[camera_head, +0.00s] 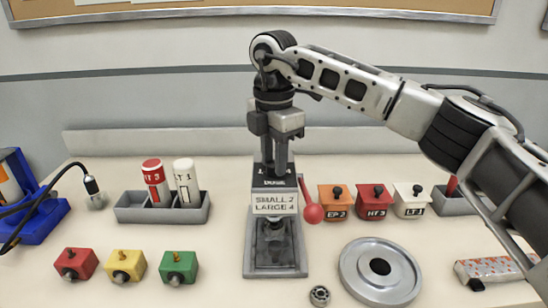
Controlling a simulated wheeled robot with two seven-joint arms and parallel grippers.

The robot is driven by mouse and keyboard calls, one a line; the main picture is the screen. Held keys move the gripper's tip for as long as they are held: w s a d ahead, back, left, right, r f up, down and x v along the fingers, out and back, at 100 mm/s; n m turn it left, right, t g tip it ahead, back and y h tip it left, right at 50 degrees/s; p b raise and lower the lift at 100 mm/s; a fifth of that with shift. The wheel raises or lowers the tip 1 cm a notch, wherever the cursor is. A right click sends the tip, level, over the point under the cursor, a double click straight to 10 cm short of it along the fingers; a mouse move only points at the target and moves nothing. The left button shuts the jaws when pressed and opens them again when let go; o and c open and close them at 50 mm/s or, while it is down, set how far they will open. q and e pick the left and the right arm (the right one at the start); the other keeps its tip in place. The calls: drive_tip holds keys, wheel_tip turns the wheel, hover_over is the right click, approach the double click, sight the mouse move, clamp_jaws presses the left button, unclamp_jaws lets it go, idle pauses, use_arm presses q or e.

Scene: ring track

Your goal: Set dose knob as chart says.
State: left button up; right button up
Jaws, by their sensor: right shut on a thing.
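A grey press-like stand (275,262) stands at the middle of the table. Its chart plate (275,203) reads "SMALL 2 LARGE 4", and a partly covered label sits just above it. A lever with a red ball (313,213) sticks out on its right side. My right gripper (280,168) points straight down at the top of the stand, its fingers shut on the dose knob there. The fingers hide the knob and its marks, so its setting cannot be read. My left gripper is out of view.
Orange, red and white pots (373,203) stand right of the stand. A metal ring (400,295) and small bearing (320,296) lie in front. A grey tray (133,208) holds two cylinders. Coloured blocks (124,268) and a blue device (42,228) are at left.

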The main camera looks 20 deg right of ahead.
drive_tip(key=shift+r+m, duration=0.15)
drive_tip(key=shift+m, duration=0.45)
drive_tip(key=o, duration=1)
use_arm(q)
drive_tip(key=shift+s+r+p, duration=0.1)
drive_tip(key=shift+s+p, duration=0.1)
drive_tip(key=shift+p, duration=0.25)
use_arm(e)
wheel_tip(320, 180, up, 16)
drive_tip(key=shift+f, duration=0.1)
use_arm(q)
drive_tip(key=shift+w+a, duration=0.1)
